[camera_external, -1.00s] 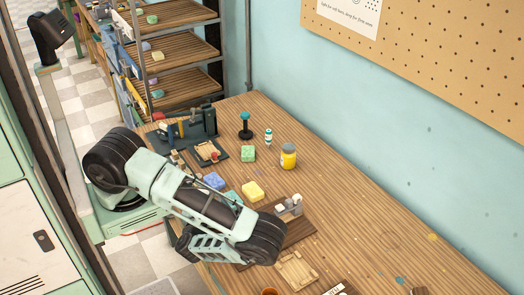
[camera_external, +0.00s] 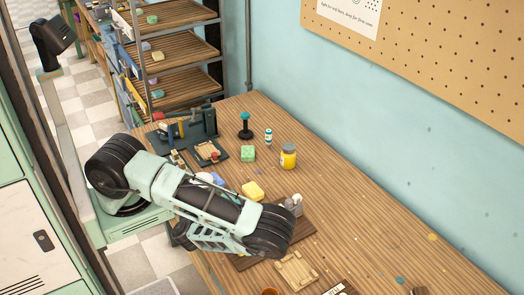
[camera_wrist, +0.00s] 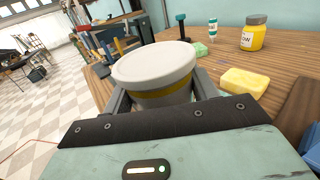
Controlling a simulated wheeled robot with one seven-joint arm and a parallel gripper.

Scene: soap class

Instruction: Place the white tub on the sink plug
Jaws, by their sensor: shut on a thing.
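The white tub (camera_wrist: 155,75) has a broad pale lid and a yellow band. My gripper (camera_wrist: 155,98) is shut on its sides, and it fills the middle of the wrist view, tilted slightly. In the external view a small white patch (camera_external: 204,177) beyond my arm looks like its lid; my gripper is hidden there behind the arm. I cannot pick out the sink plug for certain in either view.
A black stand with a teal knob (camera_external: 245,125) is near the back. A grey object (camera_external: 293,204) sits by a dark board. The right-hand bench is largely clear.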

